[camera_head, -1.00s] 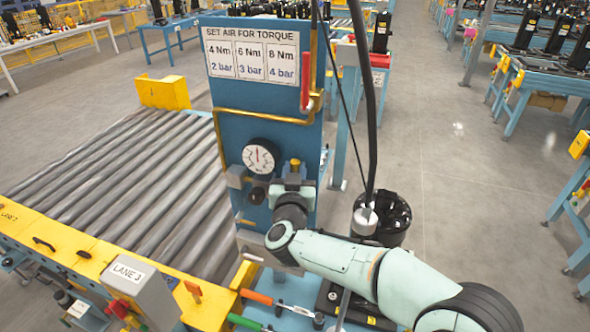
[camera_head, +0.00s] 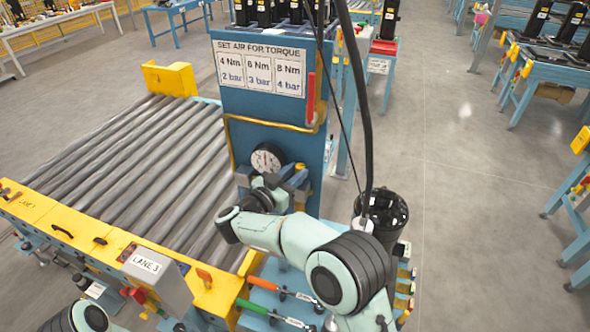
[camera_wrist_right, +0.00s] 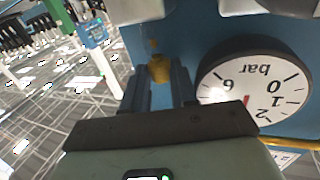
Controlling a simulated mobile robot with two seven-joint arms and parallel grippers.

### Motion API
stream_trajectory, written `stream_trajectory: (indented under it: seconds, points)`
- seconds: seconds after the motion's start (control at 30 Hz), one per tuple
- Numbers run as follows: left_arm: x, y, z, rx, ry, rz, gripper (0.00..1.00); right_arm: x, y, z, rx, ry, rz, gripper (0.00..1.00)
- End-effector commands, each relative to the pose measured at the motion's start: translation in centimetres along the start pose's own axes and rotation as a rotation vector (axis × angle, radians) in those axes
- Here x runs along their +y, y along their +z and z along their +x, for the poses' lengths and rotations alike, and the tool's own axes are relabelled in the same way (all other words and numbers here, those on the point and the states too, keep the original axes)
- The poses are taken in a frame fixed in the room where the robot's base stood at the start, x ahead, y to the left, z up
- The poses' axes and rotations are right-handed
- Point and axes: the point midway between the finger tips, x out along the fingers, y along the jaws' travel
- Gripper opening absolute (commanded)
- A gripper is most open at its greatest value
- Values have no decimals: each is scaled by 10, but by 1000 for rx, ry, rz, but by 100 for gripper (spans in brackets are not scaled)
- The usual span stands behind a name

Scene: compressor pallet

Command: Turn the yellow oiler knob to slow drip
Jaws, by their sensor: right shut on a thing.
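The yellow oiler knob (camera_head: 299,166) is on the front of the blue panel (camera_head: 272,104), to the right of the round pressure gauge (camera_head: 266,158). In the right wrist view the yellow knob (camera_wrist_right: 159,69) shows between the fingers of my right gripper (camera_wrist_right: 160,82), and the gauge (camera_wrist_right: 255,88) shows upside down beside them. My right gripper (camera_head: 289,178) is shut on the knob. Its fingers and wrist hide most of the knob's lower part and the fittings below the gauge. The knob's setting cannot be read. My left gripper is out of view.
A sign (camera_head: 260,67) lists torques and pressures. A red lever (camera_head: 311,98) is on the panel's right edge. A roller conveyor (camera_head: 140,165) lies left. A black bin (camera_head: 385,213) stands right. Orange and green-handled tools (camera_head: 262,283) lie below my right arm. The right aisle is clear.

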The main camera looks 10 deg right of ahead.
Motion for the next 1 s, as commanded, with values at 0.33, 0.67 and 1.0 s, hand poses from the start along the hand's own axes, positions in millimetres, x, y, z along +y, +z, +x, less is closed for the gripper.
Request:
stream_trajectory:
  seconds: [0.33, 0.67, 1.0]
  points:
    - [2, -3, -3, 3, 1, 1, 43, -1, -1, 0, 2, 19, 4, 0]
    - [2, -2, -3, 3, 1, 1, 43, -2, -1, 0, 2, 16, 4, 52]
    - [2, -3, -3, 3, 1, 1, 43, -3, -2, 0, 3, 12, 4, 52]
